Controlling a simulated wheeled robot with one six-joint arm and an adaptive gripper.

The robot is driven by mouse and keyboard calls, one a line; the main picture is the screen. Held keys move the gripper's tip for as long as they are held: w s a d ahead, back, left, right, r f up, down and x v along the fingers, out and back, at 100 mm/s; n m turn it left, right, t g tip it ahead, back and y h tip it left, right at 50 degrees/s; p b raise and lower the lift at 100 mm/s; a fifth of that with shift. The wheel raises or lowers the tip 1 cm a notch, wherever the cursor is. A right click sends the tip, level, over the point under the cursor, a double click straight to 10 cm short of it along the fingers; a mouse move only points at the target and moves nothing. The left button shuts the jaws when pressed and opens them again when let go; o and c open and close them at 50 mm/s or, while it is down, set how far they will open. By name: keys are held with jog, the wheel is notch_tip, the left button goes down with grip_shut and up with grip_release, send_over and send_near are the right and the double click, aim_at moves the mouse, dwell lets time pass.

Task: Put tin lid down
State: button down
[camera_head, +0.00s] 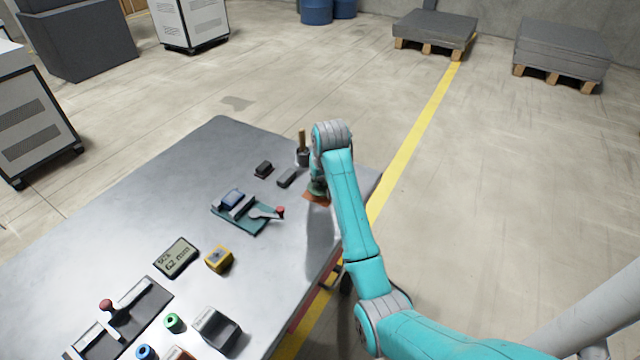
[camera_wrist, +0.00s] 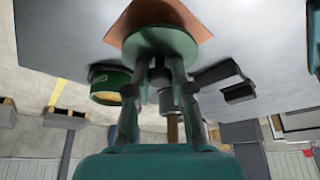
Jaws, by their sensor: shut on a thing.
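The tin lid (camera_wrist: 152,42) is a green disc between the tips of my gripper (camera_wrist: 160,64) in the wrist view. My gripper is shut on it. The lid is over an orange-brown square mat (camera_wrist: 185,12); I cannot tell whether it touches it. In the head view the mat (camera_head: 314,199) shows beside my arm near the table's right edge, with a bit of the green lid (camera_head: 317,187) above it. An open green tin (camera_wrist: 107,90) with a yellowish inside stands to the left in the wrist view. My arm hides it in the head view.
A dark cup with a wooden-handled tool (camera_head: 302,154) stands just beyond my gripper.

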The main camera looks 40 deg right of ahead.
jog(key=shift+d+f, duration=0.1)
jog(key=shift+f, duration=0.75)
jog(key=shift+f, duration=0.2)
jog(key=c, duration=1)
grip_release()
jog(key=shift+r, duration=0.1)
